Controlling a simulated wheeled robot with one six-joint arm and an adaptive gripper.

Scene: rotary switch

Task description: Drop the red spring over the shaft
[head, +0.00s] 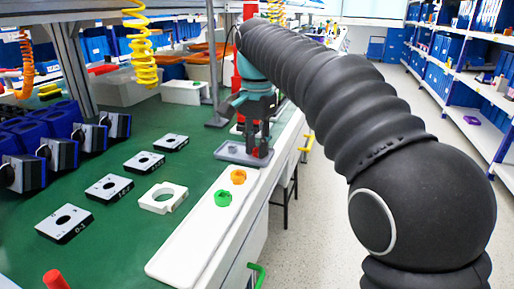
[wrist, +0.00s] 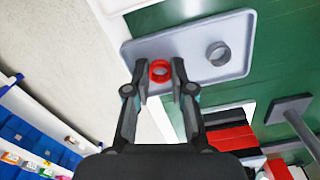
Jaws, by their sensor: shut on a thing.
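The red spring (wrist: 160,71) shows as a red ring between my fingertips in the wrist view. My gripper (wrist: 160,80) is shut on it, with one finger on each side. It is over the left part of a grey tray (wrist: 189,71). I cannot tell how high the spring is above the tray. In the head view my gripper (head: 257,149) points down at the tray (head: 228,155), and the spring is hard to make out between the fingers. I cannot make out the shaft for certain in either view.
A grey ring (wrist: 218,53) sits in the tray. Orange (head: 238,176) and green (head: 223,198) parts lie on the white strip (head: 190,250). Several number plates (head: 109,187), a white holed block (head: 163,198) and dark switch bodies (head: 62,150) are on the green table. A grey stand (wrist: 290,108) is nearby.

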